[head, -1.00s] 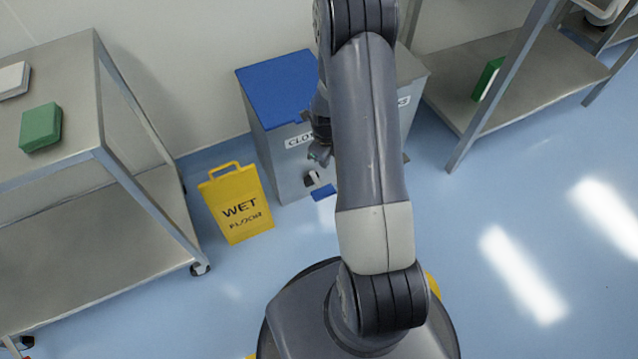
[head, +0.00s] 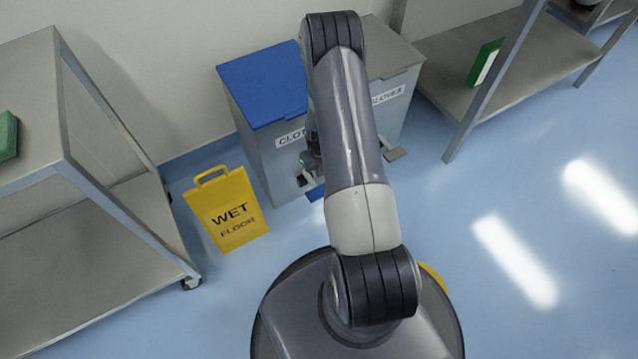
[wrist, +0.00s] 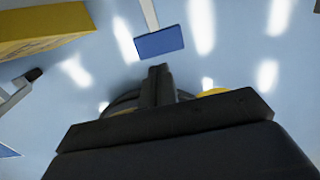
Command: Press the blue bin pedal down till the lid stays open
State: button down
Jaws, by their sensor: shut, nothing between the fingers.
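The blue-lidded bin (head: 262,86) stands against the wall in the head view, its flat lid down. Its blue pedal (head: 316,193) sticks out low at the front, partly hidden behind my arm. The pedal (wrist: 159,41) shows whole in the wrist view as a flat blue plate on a pale bar. My gripper (wrist: 159,70) is shut and empty, its fingertips just below the pedal in that picture, with a small gap of floor between. In the head view my gripper (head: 308,165) is mostly hidden by my arm, close to the bin's front.
A grey-lidded bin (head: 395,55) with its own grey pedal (head: 396,153) adjoins on the right. A yellow wet-floor sign (head: 228,210) stands just left of the bins. A steel cart (head: 110,195) is at left, a steel shelf (head: 495,60) at right. The floor in front is open.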

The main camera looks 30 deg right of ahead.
aim_at(320, 191)
notch_tip(320, 191, down, 10)
jog(key=b, duration=0.3)
jog(key=shift+s+f+b, duration=0.1)
jog(key=shift+f+b, duration=0.05)
jog(key=shift+b, duration=0.2)
dwell(0.3)
